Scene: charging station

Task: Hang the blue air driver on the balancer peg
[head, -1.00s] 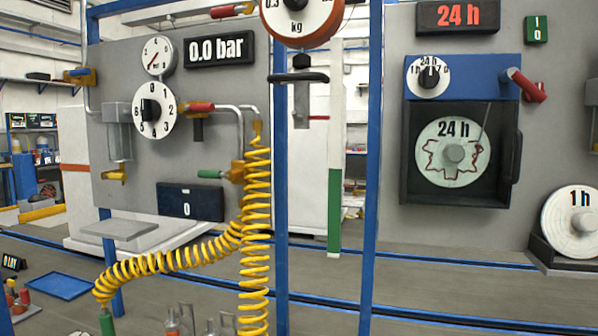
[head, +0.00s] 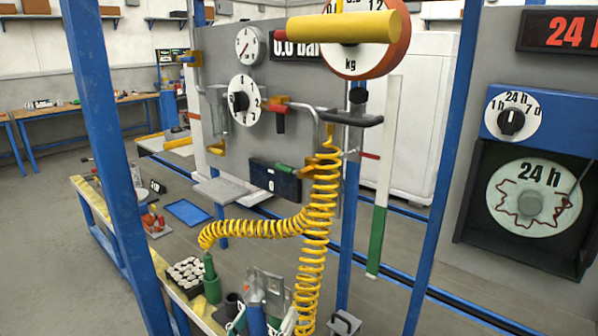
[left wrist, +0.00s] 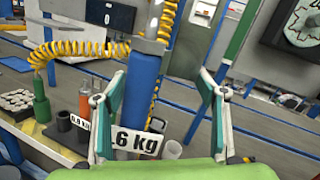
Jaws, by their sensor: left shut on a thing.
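The blue air driver (left wrist: 143,85) stands upright in the left wrist view, with a grey collar and a white label reading ".6 kg". It also shows low in the head view (head: 257,319). My left gripper (head: 262,316) is around it, with teal-padded fingers (left wrist: 162,85) on both sides, shut on the driver. The contact is hard to see. The balancer (head: 352,62) is the round kg dial at the top of the head view. A dark peg bar (head: 350,118) is below it, apart from the driver. My right gripper is out of view.
A coiled yellow hose (head: 322,215) hangs close behind the driver and ends at a green fitting (head: 210,280). An orange driver (left wrist: 87,95) and a dark cup (left wrist: 66,130) stand to the left. Blue posts (head: 118,165) frame the bench. A blue tray (head: 187,212) lies farther back.

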